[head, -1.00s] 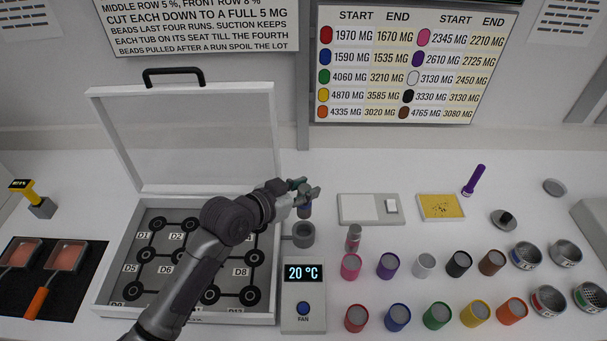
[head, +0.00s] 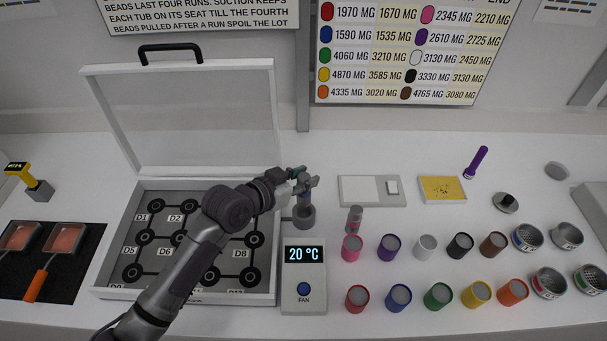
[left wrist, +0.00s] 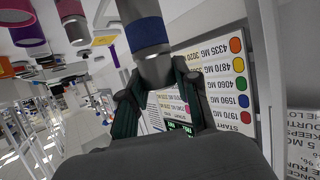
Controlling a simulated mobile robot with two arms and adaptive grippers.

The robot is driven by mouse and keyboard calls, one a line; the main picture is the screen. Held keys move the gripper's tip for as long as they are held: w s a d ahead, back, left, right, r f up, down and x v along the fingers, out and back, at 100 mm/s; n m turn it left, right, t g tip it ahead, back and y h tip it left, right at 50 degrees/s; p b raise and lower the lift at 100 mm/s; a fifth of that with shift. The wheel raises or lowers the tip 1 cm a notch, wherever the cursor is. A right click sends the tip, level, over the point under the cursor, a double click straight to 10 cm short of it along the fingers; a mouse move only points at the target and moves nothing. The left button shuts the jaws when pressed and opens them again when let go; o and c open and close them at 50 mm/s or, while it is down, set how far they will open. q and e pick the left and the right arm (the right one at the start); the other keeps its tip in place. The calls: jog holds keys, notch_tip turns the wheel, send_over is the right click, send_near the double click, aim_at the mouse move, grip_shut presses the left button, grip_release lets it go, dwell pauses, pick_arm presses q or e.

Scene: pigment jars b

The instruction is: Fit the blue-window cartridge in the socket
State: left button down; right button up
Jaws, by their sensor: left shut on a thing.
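My left gripper (head: 304,181) is shut on a grey cylindrical cartridge (head: 304,203) and holds it upright. In the left wrist view the cartridge (left wrist: 150,66) has a blue band (left wrist: 147,34) and sits between the two fingers of the gripper (left wrist: 160,88). The grey round socket (head: 304,219) stands beside the fan unit (head: 303,270). The cartridge's lower end is at the socket's mouth in the head view. I cannot tell how deep it sits. My right gripper is not in view.
A second cartridge with a pinkish-red band (head: 355,221) stands right of the socket. An open white case (head: 102,235) lies under my left arm. A white scale (head: 360,190) is behind.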

aim_at(299, 200)
pick_arm(q)
notch_tip(299, 200, down, 2)
jog(key=shift+b, duration=0.5)
jog(key=shift+f, duration=0.4)
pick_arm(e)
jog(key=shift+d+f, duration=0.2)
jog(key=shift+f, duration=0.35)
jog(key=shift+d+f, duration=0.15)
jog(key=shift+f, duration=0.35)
pick_arm(q)
jog(key=shift+r, duration=0.1)
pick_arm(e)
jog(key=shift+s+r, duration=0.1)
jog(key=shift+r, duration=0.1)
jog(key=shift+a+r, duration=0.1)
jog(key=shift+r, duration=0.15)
pick_arm(q)
jog(key=shift+f+b, duration=1.5)
jog(key=shift+f, duration=0.9)
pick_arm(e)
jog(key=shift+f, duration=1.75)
pick_arm(q)
jog(key=c, duration=0.8)
grip_release()
jog(key=shift+o, duration=0.2)
jog(key=shift+s+a, duration=0.1)
jog(key=v, duration=1.1)
jog(key=shift+s+a+r, duration=0.2)
jog(key=shift+s, duration=0.05)
